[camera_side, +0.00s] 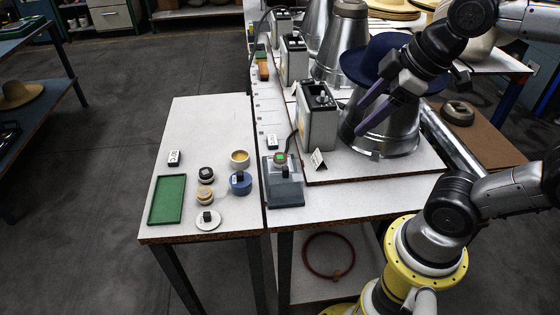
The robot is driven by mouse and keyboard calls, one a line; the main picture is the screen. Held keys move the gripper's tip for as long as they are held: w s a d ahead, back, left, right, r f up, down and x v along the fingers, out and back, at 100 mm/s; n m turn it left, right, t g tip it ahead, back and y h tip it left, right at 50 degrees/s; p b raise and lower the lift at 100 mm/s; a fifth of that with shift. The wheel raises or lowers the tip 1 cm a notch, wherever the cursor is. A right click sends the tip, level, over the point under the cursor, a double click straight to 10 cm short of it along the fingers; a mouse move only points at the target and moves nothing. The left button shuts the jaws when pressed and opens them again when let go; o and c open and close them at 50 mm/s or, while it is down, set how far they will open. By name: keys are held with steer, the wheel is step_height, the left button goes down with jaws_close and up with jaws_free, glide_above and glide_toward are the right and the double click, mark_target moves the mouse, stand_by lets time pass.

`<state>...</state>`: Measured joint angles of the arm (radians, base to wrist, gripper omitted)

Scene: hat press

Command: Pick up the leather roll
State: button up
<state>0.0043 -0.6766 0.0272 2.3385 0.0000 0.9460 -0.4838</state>
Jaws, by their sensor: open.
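A small tan, rounded, banded piece (204,196) sits on the white side table, right of the green tray; it looks most like the leather roll, but it is too small to be sure. My gripper (360,120) is at the upper right, in front of a metal hat form and a dark blue hat. Its two purple fingers are apart, point down-left, and show nothing between them. It is well above and to the right of the tan piece.
Around the tan piece stand a black-topped jar (206,174), a cream pot (239,159), a blue round holder (240,183) and a white disc (208,220). The green tray (167,199) looks empty. A grey scale-like device (284,184) stands right of them.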

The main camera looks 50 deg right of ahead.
steer(key=w+r+n+g, duration=0.1)
steer(key=w+r+n, duration=0.1)
steer(key=w+n, duration=0.5)
steer(key=n+g, duration=0.1)
steer(key=g, duration=0.4)
glide_above(280, 157)
step_height(280, 157, down, 23)
steer(key=shift+r, duration=0.1)
steer(key=shift+f, duration=2.9)
steer(key=shift+c, duration=0.2)
jaws_close()
steer(key=shift+r, duration=0.15)
